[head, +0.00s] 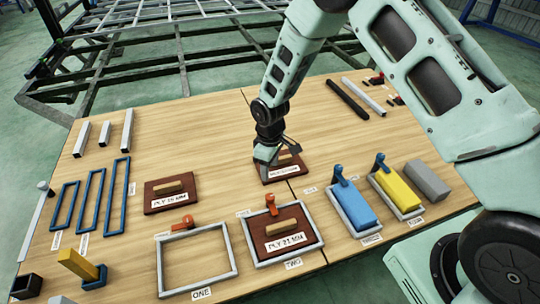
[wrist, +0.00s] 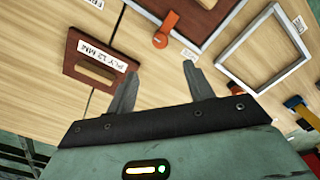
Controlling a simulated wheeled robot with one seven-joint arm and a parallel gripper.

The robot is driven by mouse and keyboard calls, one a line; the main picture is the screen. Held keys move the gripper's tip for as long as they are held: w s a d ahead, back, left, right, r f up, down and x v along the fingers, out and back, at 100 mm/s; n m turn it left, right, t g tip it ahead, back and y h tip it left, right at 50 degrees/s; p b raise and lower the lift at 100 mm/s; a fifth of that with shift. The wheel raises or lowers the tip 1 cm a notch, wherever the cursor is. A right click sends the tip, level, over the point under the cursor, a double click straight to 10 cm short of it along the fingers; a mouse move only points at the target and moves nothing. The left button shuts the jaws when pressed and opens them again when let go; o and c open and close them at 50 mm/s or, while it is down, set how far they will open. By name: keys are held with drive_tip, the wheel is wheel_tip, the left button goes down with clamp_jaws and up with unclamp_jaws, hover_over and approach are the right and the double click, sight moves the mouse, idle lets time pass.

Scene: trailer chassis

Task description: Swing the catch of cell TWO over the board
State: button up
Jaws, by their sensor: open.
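Cell TWO (head: 317,238) is a grey frame holding a dark red board marked PLY 21 MM (head: 302,241) with a wooden handle. Its orange catch (head: 271,203) stands at the frame's back edge. In the wrist view the catch (wrist: 162,38) lies at the frame's edge, its knob end outside the board. My gripper (head: 268,153) is above the table behind cell TWO, close to the PLY 12 MM board. In the wrist view my gripper's (wrist: 160,80) fingers are spread apart with nothing between them. The catch lies beyond the fingertips, apart from them.
Empty cell ONE (head: 163,264) with its own orange catch (head: 190,225) is left of cell TWO. Blue (head: 352,205) and yellow (head: 397,192) blocks in frames stand to the right. The PLY 12 MM board (wrist: 75,57) lies near my fingers; another board (head: 154,206) lies left.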

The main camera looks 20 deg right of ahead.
drive_tip(key=shift+r, duration=1.8)
drive_tip(key=s+a+r, duration=0.5)
drive_tip(key=s+r, duration=0.1)
drive_tip(key=r, duration=0.4)
drive_tip(key=s+r+m, duration=0.1)
drive_tip(key=s+r, duration=0.5)
drive_tip(key=s, duration=0.7)
drive_tip(key=s+r+m, duration=0.1)
drive_tip(key=s+r, duration=0.6)
drive_tip(key=s, duration=0.6)
wheel_tip(320, 180, up, 13)
drive_tip(key=p, duration=1.3)
drive_tip(key=shift+w+f+y+p, duration=0.15)
drive_tip(key=shift+w+y+p, duration=0.15)
drive_tip(key=shift+w+p, duration=0.15)
drive_tip(key=shift+d, duration=0.1)
